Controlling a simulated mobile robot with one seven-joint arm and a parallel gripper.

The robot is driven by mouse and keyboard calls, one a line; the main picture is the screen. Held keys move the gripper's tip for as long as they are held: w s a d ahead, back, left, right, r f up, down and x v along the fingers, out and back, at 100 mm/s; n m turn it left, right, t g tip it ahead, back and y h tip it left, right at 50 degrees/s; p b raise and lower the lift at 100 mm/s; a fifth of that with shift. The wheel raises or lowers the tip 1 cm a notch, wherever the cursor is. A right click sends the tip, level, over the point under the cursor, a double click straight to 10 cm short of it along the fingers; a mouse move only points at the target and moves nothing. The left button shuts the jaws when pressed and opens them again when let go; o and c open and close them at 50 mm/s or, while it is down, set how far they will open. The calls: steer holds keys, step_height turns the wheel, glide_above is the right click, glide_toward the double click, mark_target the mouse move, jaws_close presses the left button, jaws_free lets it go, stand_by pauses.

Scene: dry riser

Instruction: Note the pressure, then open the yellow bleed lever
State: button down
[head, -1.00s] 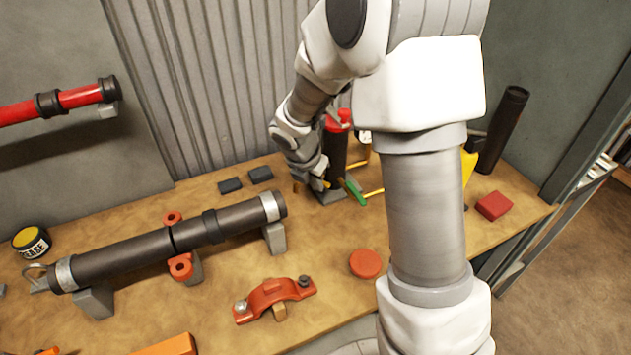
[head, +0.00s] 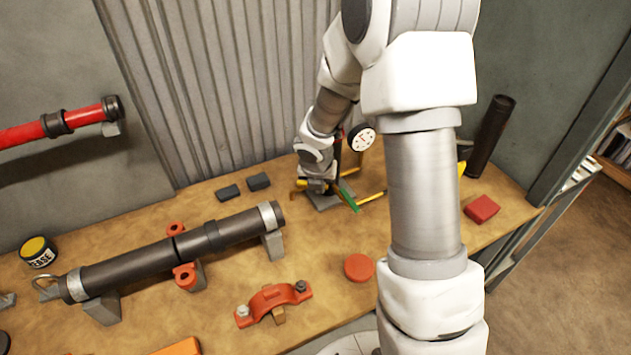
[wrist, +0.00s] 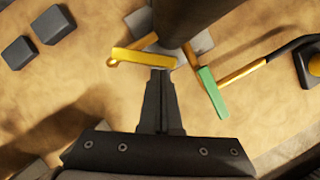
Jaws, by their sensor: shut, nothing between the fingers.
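The yellow bleed lever (wrist: 143,57) lies crosswise at the tips of my gripper (wrist: 160,72) in the wrist view. The fingers are together with nothing between them; they touch or nearly touch the lever, and I cannot tell which. In the head view my gripper (head: 322,186) is low beside the riser's foot, with a bit of yellow (head: 298,184) at its left. The dark riser pipe (wrist: 190,18) stands just beyond the lever. A green lever (wrist: 211,90) is on its right. The white-faced pressure gauge (head: 361,138) faces the head camera, its reading too small to make out.
A dark pipe (head: 130,261) on grey blocks lies across the bench (head: 225,302). Two dark blocks (head: 259,181) are left of my gripper. A yellow pipe (wrist: 242,73) extends right of the green lever.

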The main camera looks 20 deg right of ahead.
steer(key=shift+w+d+r+n+y+p, duration=0.25)
steer(key=shift+d+n+y+p, duration=0.2)
steer(key=shift+n+p, duration=0.35)
steer(key=shift+w+d+f+p, duration=0.2)
steer(key=shift+w+d+p, duration=0.2)
steer(key=shift+w+p, duration=0.35)
steer(key=shift+a, duration=0.1)
steer(key=shift+s+a+b, duration=0.15)
steer(key=shift+a+b, duration=0.15)
steer(key=shift+a, duration=0.4)
steer(key=shift+s+f, duration=0.1)
steer(key=shift+s, duration=0.05)
